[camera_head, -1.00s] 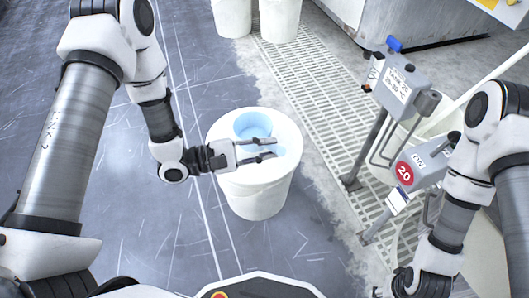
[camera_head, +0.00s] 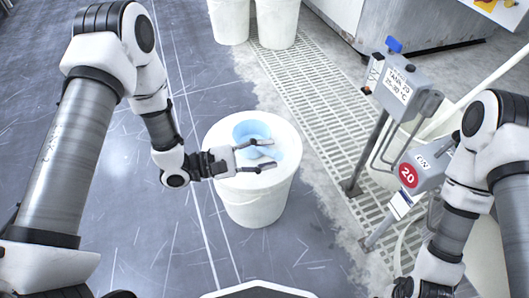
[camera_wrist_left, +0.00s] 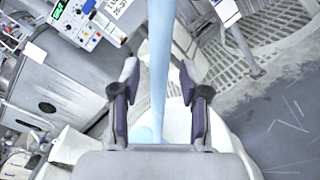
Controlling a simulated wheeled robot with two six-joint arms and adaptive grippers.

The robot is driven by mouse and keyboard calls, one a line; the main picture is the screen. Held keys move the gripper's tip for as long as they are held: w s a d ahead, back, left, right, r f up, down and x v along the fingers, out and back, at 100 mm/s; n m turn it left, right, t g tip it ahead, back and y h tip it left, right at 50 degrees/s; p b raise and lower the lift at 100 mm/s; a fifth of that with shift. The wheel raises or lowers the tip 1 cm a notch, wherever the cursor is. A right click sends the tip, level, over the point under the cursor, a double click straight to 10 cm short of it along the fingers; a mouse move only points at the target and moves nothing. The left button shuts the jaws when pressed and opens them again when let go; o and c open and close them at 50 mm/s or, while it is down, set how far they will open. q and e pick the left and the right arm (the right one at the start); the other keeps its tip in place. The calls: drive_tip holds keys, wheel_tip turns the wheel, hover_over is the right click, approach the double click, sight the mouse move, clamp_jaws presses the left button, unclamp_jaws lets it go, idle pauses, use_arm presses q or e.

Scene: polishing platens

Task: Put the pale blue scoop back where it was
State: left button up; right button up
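The pale blue scoop (camera_head: 252,129) is at the top of a white tub (camera_head: 257,205), in the middle of the head view. I cannot tell whether it rests on a lid or on contents. My left gripper (camera_head: 265,154) is over the tub's top, its two fingers apart. In the left wrist view, the scoop's pale blue handle (camera_wrist_left: 160,62) runs between the fingers of the left gripper (camera_wrist_left: 160,95), with a gap on each side. My right gripper (camera_head: 404,287) is at the bottom edge of the head view, mostly cut off; its fingers cannot be made out.
Two white tubs (camera_head: 230,22) stand at the back. A floor grating (camera_head: 320,95) runs right of the tub. A grey post-mounted box (camera_head: 402,85) and a panel with a red 20 label (camera_head: 408,175) stand at the right. The floor at the left is clear.

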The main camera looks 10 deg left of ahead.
use_arm(q)
drive_tip(key=shift+a+r, duration=0.1)
drive_tip(key=shift+r, duration=0.15)
drive_tip(key=p+v, duration=0.5)
drive_tip(key=v, duration=0.7)
drive_tip(key=s+d+f+m+g+y, duration=0.1)
drive_tip(key=s+f+m+g+y, duration=0.1)
drive_tip(key=f+m+y, duration=0.4)
drive_tip(key=s+d+f+m+g+y, duration=0.1)
drive_tip(key=s+f+y, duration=0.25)
drive_tip(key=f, duration=0.55)
drive_tip(key=s+a+f+m+g+y, duration=0.1)
drive_tip(key=s+a+m+g+y, duration=0.1)
drive_tip(key=s, duration=0.4)
drive_tip(key=s+a+f+m+g+y, duration=0.2)
drive_tip(key=s+a+m+g+y, duration=0.1)
drive_tip(key=s, duration=0.3)
drive_tip(key=shift+a+m+y, duration=0.3)
drive_tip(key=shift+m+y, duration=0.25)
drive_tip(key=shift+m, duration=0.35)
